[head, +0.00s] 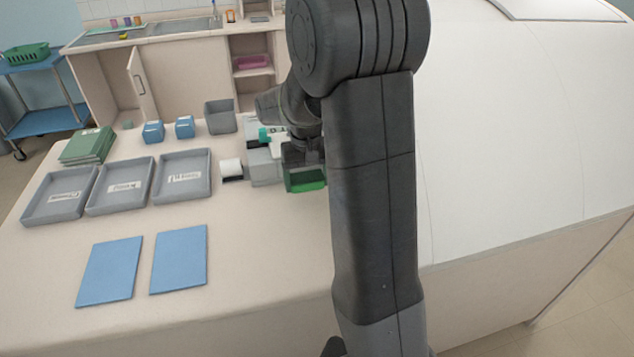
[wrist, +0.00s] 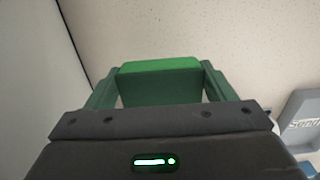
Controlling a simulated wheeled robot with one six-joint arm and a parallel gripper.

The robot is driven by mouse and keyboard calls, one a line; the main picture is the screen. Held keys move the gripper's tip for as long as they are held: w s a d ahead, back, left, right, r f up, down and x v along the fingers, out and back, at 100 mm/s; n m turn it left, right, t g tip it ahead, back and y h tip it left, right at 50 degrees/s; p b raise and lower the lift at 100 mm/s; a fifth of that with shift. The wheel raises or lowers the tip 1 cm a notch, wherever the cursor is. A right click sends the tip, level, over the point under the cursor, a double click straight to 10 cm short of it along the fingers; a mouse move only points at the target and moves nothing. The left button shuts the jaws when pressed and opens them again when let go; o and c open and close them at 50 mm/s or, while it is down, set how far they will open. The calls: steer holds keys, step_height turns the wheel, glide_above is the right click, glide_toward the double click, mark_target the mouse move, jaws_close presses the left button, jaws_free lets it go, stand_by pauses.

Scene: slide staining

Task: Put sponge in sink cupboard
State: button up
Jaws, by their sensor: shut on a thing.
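The green sponge (wrist: 160,84) is between the two fingers of my gripper (wrist: 160,92) in the wrist view, and the gripper is shut on it. In the head view the sponge (head: 306,181) shows below my gripper (head: 303,160), over the worktop beside a grey device. My arm hides part of the area to its right. The sink cupboard (head: 108,85) is at the back left under the sink counter. Its door (head: 142,84) stands open, and its inside is only partly visible.
Grey labelled trays (head: 183,199), blue mats (head: 179,259), small blue boxes (head: 185,127), a grey bin (head: 220,116) and a green stack (head: 88,145) stand on the worktop (head: 250,270). A blue cart (head: 45,121) with a green basket (head: 27,54) is at far left. Bare worktop lies at the front.

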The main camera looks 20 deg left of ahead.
mark_target(307, 202)
steer(key=shift+f, duration=2.55)
steer(key=shift+f, duration=0.15)
steer(key=o, duration=1)
steer(key=shift+c, duration=0.2)
step_height(307, 202, up, 11)
steer(key=shift+r, duration=0.2)
steer(key=shift+o, duration=0.2)
steer(key=shift+w+r+b, duration=0.1)
steer(key=shift+r+b, duration=0.2)
steer(key=b, duration=0.1)
steer(key=r+b, duration=0.1)
steer(key=b, duration=0.1)
steer(key=shift+w+a, duration=0.25)
steer(key=shift+w, duration=0.1)
step_height(307, 202, down, 13)
steer(key=shift+p, duration=0.75)
